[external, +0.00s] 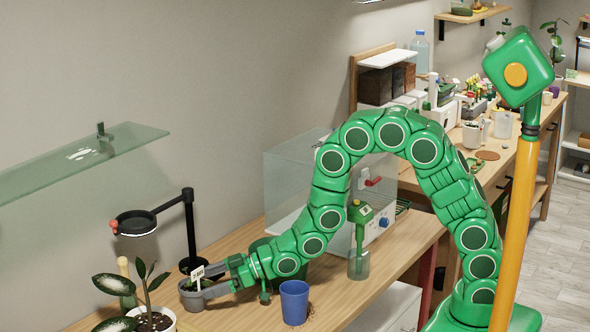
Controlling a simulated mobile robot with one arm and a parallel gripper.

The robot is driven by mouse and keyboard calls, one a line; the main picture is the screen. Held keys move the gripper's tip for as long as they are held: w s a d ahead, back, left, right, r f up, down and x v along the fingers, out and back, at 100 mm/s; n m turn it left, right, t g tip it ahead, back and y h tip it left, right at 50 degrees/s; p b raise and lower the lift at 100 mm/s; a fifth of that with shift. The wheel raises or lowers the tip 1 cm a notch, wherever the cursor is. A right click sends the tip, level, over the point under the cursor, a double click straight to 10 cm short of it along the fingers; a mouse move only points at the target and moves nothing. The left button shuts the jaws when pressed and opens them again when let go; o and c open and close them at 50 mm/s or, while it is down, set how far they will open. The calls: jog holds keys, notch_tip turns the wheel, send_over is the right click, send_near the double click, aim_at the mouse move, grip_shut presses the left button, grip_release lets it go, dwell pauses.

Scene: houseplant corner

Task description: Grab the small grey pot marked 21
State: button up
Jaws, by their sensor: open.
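A small grey pot (192,301) with dark soil stands upright on the wooden bench at the lower left. A white label stands up from it; its dark marking is too small to read surely. My green gripper (207,281) reaches in from the right, low over the bench. Its grey fingers are open, one towards the far side of the pot and one along its near right side. I cannot tell whether either finger touches the pot.
A blue pot (294,303) stands close on the right of my gripper. A potted plant (150,318) is at the left, and a black lamp (190,230) stands behind. A clear box (285,180) and a glass shelf (75,165) are farther off.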

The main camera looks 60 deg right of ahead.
aim_at(189, 294)
jog(key=shift+x, duration=2.6)
jog(key=shift+w+d+r, duration=0.1)
jog(key=shift+w+r, duration=0.05)
jog(key=shift+w, duration=0.05)
jog(key=c, duration=0.9)
jog(key=shift+r, duration=0.1)
